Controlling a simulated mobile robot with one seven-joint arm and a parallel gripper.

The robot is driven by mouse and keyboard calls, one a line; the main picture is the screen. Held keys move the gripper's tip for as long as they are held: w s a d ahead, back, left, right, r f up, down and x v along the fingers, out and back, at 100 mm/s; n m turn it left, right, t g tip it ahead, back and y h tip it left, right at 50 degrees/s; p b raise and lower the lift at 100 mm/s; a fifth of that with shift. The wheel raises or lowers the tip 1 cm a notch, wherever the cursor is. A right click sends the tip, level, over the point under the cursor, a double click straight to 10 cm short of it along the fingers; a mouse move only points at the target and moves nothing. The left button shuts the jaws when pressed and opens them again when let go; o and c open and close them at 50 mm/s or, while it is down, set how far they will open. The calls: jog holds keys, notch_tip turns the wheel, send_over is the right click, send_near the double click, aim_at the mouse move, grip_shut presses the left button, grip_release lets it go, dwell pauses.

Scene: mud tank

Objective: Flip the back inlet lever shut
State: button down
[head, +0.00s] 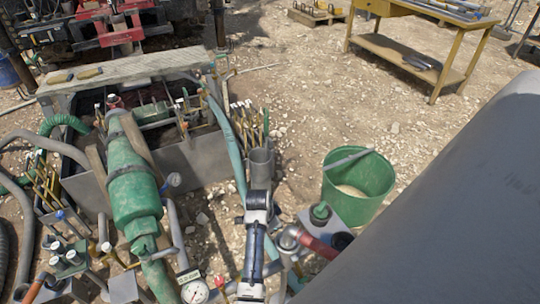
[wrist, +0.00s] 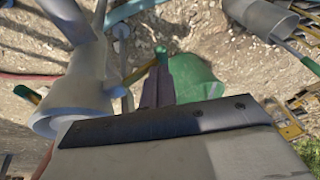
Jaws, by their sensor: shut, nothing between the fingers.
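In the wrist view, my gripper (wrist: 156,72) has its dark fingers together with nothing between them. A short yellow handle with a green end (wrist: 143,72) shows close beside the fingertips. I cannot tell if they touch, or if this is the back inlet lever. A second yellow-and-green handle (wrist: 27,95) shows at the left, past a pale flared pipe (wrist: 82,108). In the head view, several yellow-handled levers (head: 46,186) stand by the tank's left side. I cannot pick out the back inlet lever or my fingertips there.
In the head view, the mud tank (head: 203,158) holds a big green pump body (head: 134,193). An upright grey pipe (head: 261,163) and a green bucket (head: 358,196) stand to its right. Hoses crowd the left. Gravel is open toward the yellow workbench (head: 408,57).

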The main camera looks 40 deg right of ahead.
dwell(0.3)
jog(key=shift+w+f, duration=0.2)
jog(key=shift+f, duration=0.5)
jog(key=shift+r+p, duration=0.85)
jog(key=shift+p, duration=0.25)
jog(key=shift+r, duration=0.1)
